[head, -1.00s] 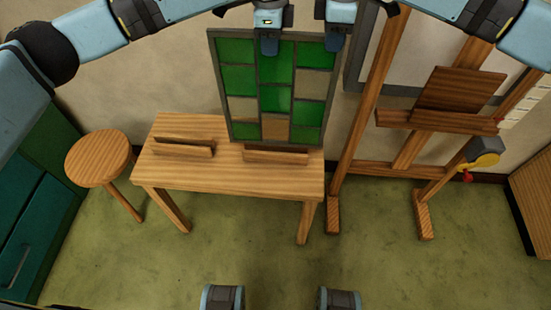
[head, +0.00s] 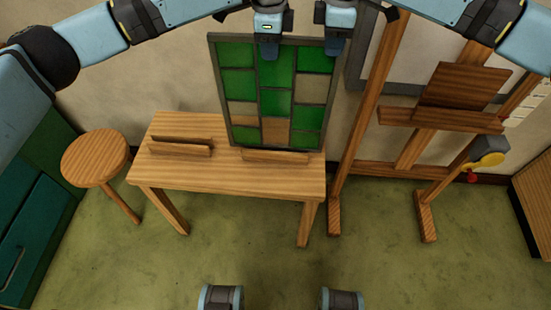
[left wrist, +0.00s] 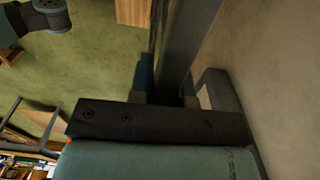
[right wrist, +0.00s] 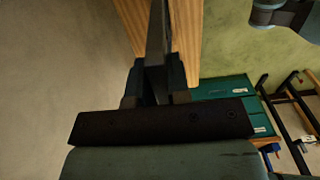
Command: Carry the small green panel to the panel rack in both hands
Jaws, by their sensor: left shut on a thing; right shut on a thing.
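The small green panel (head: 276,102), a dark-framed grid of green and beige panes, stands nearly upright above the back right of the wooden table (head: 230,180). My left gripper (head: 268,52) is shut on its top edge near the middle. My right gripper (head: 335,45) is shut on the top edge near the right corner. The panel shows edge-on in the left wrist view (left wrist: 180,55) and the right wrist view (right wrist: 157,35). Its lower edge is at a slotted wooden holder (head: 275,157) on the table; I cannot tell whether it sits in the slot.
A second, empty wooden holder (head: 180,149) is on the table's left. A round stool (head: 95,158) stands left of the table. A wooden easel (head: 440,119) stands close on the right, with a grey and yellow item (head: 490,158) at its side. The floor in front is clear.

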